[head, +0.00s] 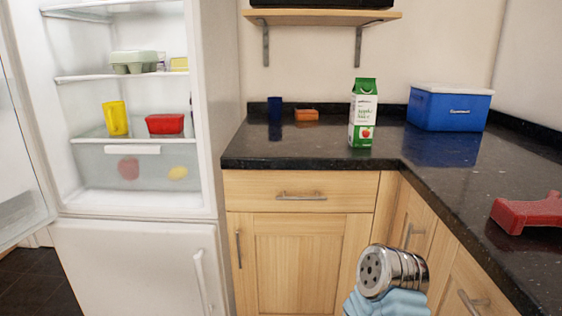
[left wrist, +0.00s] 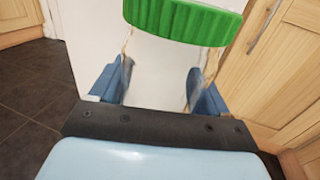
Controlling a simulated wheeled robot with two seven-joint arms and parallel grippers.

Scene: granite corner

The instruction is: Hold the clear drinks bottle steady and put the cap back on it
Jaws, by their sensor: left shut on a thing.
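In the left wrist view, my left gripper (left wrist: 160,88) has its two blue fingers on either side of a clear bottle, and it is shut on it. The bottle (left wrist: 160,65) is see-through and shows mostly as faint side edges against a white surface. A green ridged cap (left wrist: 185,20) is at the top of that view, in line with the bottle's end. I cannot tell whether it touches the bottle.
A dark granite counter (head: 300,150) runs around the corner. On it are a green and white carton (head: 363,118), a blue cool box (head: 449,107), a dark blue cup (head: 275,109), an orange block (head: 305,115) and a red object (head: 527,212). The fridge (head: 140,200) stands open at left.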

